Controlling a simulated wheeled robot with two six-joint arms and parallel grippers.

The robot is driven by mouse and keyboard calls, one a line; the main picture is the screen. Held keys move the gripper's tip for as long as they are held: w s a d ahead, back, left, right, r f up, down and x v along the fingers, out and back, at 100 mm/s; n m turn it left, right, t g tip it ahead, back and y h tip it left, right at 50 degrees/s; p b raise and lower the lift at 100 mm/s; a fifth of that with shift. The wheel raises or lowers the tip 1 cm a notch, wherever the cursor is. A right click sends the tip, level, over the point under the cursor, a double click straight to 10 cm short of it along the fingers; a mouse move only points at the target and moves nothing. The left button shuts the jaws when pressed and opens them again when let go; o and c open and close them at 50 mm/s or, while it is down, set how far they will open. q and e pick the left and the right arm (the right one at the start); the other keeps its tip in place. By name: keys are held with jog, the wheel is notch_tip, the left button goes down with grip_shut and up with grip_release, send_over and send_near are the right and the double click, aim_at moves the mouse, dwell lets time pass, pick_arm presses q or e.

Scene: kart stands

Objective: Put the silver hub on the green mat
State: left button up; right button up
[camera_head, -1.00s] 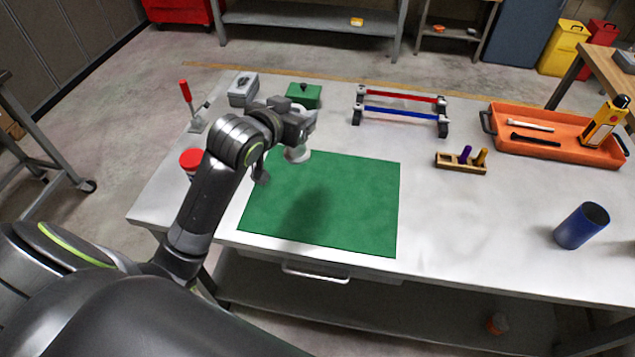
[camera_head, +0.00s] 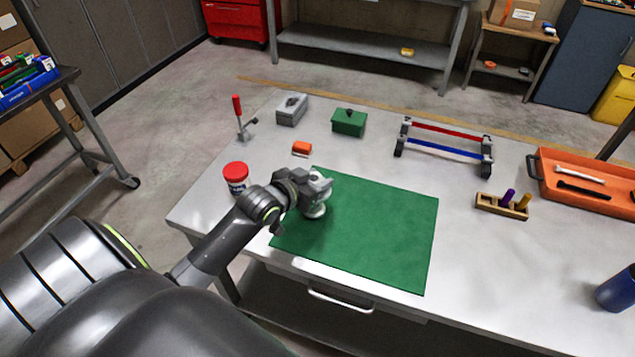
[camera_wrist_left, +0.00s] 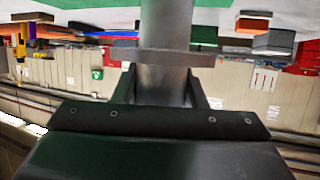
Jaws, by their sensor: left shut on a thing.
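In the left wrist view the hub (camera_wrist_left: 165,25) is a grey cylinder with a wide flange, between the two fingers of the left gripper (camera_wrist_left: 162,90). The gripper and arm cover part of the hub and the mat's left edge. My right gripper is not in view.
Behind are an orange block (camera_head: 301,149), a grey box (camera_head: 291,110), a green box (camera_head: 349,122) and a red-and-blue rod rack (camera_head: 445,145). Most of the mat is bare.

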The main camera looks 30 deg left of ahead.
pick_arm(q)
jog(key=shift+f, duration=0.5)
jog(key=o, duration=1.2)
jog(key=shift+f, duration=0.15)
jog(key=shift+o, duration=0.2)
jog(key=shift+r, duration=0.2)
jog(key=shift+s, duration=0.35)
jog(key=v, duration=1.1)
jog(key=shift+r, duration=0.15)
jog(key=shift+s+a, duration=0.1)
